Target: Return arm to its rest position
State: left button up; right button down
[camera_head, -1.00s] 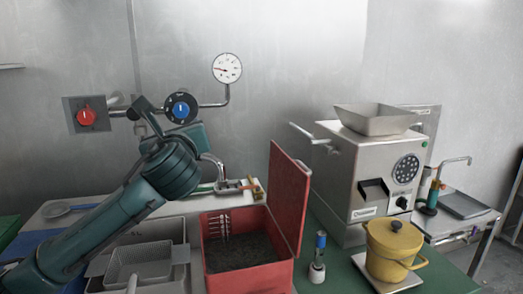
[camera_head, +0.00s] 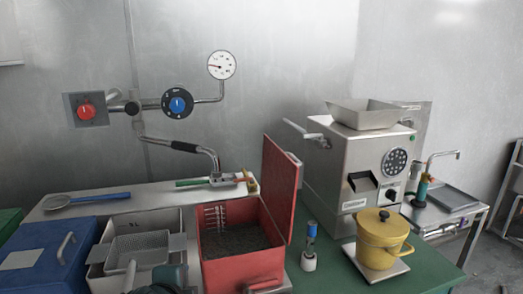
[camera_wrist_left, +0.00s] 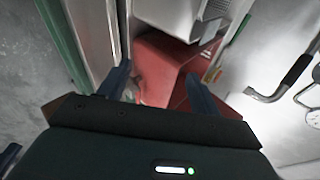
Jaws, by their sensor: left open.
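My left gripper (camera_wrist_left: 161,84) is open in the left wrist view. Its two dark fingers are apart, and no held object shows between them. The red box (camera_wrist_left: 165,60) lies beyond the fingers. In the head view only a dark green part of my left arm (camera_head: 168,279) shows at the bottom edge, in front of the metal basin. The gripper itself is hidden or out of frame there. My right arm is in neither view.
The open red box (camera_head: 240,273) holds dark grounds. A tap (camera_head: 185,146) and valves (camera_head: 178,103) are on the wall.

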pick_arm(q)
jog(key=s+a+f+n+g, duration=0.2)
jog(key=s+f+n, duration=0.3)
jog(key=s, duration=0.3)
jog(key=s+a+f+n+g+h, duration=0.1)
jog(key=s+f+n+g, duration=0.1)
jog(key=s+f+n, duration=0.45)
jog(key=s+a+f+n+g, duration=0.2)
jog(key=s+f+n, duration=0.1)
jog(key=s, duration=0.6)
jog(key=w+d+f+t+h, duration=0.2)
jog(key=w+d+f+t, duration=0.3)
jog(key=f+t, duration=0.1)
jog(key=shift+w+d+f+m+h, duration=0.2)
jog(key=shift+d+f+m+h, duration=0.15)
jog(key=shift+f, duration=0.35)
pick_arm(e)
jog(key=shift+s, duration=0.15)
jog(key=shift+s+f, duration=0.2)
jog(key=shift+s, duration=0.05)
